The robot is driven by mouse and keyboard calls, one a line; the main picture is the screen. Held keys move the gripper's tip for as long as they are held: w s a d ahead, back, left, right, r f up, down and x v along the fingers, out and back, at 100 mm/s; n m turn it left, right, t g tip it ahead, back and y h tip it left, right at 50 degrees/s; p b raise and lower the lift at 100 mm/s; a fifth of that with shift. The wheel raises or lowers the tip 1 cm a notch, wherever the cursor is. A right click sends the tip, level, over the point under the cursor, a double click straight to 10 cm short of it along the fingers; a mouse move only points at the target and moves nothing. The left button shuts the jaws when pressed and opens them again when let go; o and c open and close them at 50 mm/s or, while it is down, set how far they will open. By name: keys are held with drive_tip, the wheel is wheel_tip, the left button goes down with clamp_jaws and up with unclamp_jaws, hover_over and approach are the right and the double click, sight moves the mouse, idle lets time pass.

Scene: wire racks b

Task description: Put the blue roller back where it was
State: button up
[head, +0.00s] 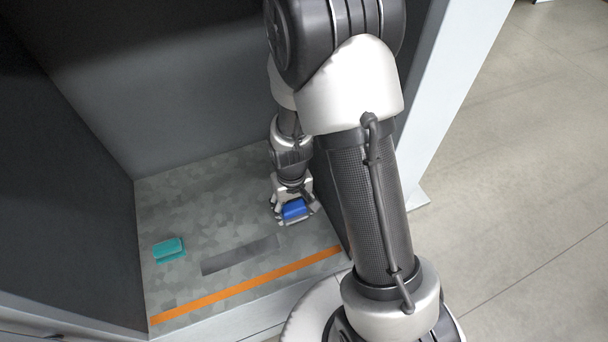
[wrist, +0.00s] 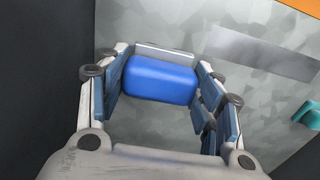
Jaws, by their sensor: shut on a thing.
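The blue roller (head: 295,209) is a short blue cylinder. It lies between the fingers of my gripper (head: 293,212), near the right side of the shelf bay. In the wrist view the roller (wrist: 160,80) lies crosswise between the two finger pads of my gripper (wrist: 160,90), which is shut on it. The gripper points down towards the mottled grey shelf floor (head: 215,205). I cannot tell whether the roller touches the floor.
A teal block (head: 168,249) lies at the left of the floor. A dark grey strip (head: 240,254) lies in the middle, and an orange line (head: 245,286) runs along the front edge. Dark walls (head: 85,200) close the bay.

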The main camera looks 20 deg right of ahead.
sight(294, 215)
drive_tip(key=shift+f+b, duration=0.5)
drive_tip(key=shift+f, duration=1.3)
drive_tip(key=shift+f+b, duration=0.3)
drive_tip(key=o, duration=1.1)
drive_tip(key=shift+r, duration=0.1)
